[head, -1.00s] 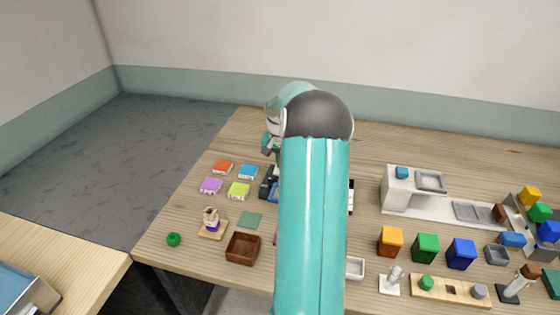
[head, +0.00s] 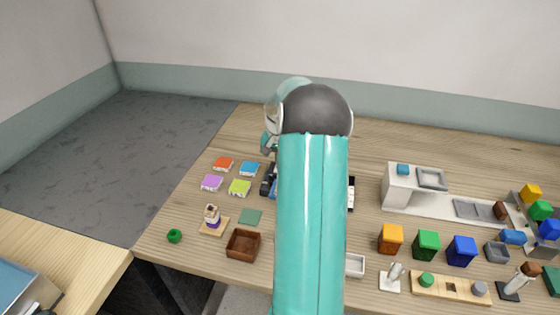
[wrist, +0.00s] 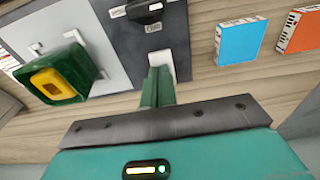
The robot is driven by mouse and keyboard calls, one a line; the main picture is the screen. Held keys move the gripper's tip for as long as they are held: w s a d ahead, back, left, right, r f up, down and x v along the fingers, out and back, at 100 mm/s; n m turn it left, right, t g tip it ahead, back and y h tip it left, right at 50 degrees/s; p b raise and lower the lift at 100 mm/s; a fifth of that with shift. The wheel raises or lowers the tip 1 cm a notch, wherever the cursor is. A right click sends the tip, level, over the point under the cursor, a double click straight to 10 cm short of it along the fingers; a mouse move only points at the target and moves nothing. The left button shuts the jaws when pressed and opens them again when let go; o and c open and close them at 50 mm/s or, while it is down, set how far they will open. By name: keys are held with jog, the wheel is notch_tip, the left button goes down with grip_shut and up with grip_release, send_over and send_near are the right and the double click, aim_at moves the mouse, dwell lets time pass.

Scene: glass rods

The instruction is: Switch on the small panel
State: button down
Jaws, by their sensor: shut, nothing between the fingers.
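The small panel, which I take to be the dark grey plate (wrist: 182,40), shows in the wrist view with a black knob (wrist: 145,10) and a small white part (wrist: 163,60) on it. My gripper (wrist: 158,72) is shut and empty. Its green fingertips are right at the white part; I cannot tell whether they touch it. Left of them, a lighter grey plate (wrist: 112,72) bears a green block with a yellow top (wrist: 58,82) and a white lever-like piece (wrist: 78,38). In the head view my arm hides most of this area; only a dark edge (head: 267,187) shows.
Blue (wrist: 241,41) and orange (wrist: 300,30) book-like blocks lie right of the plate in the wrist view. In the head view, a brown box (head: 243,244) and a green ring-like item (head: 174,236) stand nearer. Coloured cubes (head: 426,246) and a white station (head: 400,190) fill the right.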

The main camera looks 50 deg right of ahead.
notch_tip(320, 180, up, 14)
jog(key=a, duration=0.2)
jog(key=shift+s, duration=0.4)
jog(key=shift+f, duration=0.1)
jog(key=shift+w+d, duration=0.1)
jog(key=shift+d, duration=0.6)
jog(key=f, duration=0.4)
jog(key=d+f, duration=0.1)
jog(key=f, duration=0.4)
jog(key=d+f, duration=0.1)
jog(key=f, duration=0.3)
jog(key=shift+w+f, duration=0.3)
jog(key=shift+w, duration=0.1)
